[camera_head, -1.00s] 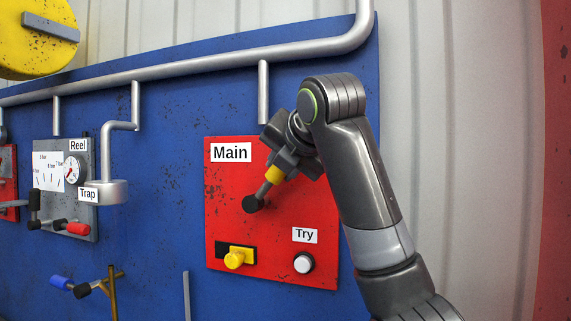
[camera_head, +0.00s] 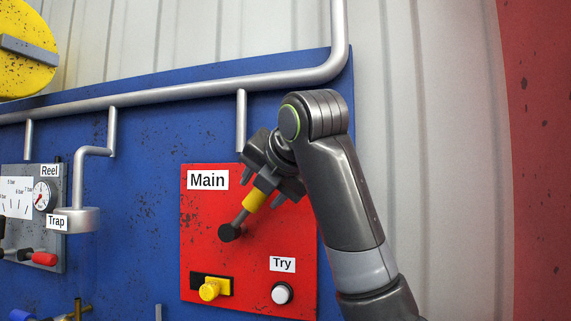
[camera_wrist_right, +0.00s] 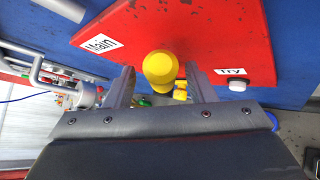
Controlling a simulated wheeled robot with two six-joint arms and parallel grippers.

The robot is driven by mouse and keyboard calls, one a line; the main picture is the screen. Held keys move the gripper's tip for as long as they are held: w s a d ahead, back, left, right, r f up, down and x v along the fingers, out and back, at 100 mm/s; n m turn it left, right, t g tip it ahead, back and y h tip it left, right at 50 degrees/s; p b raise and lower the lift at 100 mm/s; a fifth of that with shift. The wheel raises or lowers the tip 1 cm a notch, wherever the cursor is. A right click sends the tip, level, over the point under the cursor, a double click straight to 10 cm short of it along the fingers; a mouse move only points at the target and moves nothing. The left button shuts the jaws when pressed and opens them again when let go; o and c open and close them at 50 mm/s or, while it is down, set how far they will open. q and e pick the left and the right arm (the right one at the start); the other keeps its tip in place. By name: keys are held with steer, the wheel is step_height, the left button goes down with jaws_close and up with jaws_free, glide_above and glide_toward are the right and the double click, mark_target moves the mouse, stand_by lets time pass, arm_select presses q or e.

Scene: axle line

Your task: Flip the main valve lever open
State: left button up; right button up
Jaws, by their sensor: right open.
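The main valve lever has a dark pivot (camera_head: 230,232) on the red panel (camera_head: 203,235) labelled "Main". Its grey shaft slants up and right to a yellow grip (camera_head: 255,199). My right gripper (camera_head: 266,181) is at the upper end of this grip, fingers spread. In the right wrist view the yellow grip (camera_wrist_right: 160,67) lies end-on between the two open fingers, with a gap visible on both sides. My right arm covers the panel's upper right edge. My left gripper is not in view.
Below the lever are a yellow knob (camera_head: 209,290) and a white button (camera_head: 281,293) under the "Try" label. A grey pipe (camera_head: 241,120) comes down above the panel. Left are the "Trap" fitting (camera_head: 82,219) and "Reel" gauge (camera_head: 42,196). The ribbed wall at right is bare.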

steer(key=b+v, duration=1)
steer(key=v, duration=0.5)
steer(key=shift+b, duration=0.3)
steer(key=shift+s+f, duration=0.1)
steer(key=shift+s, duration=0.05)
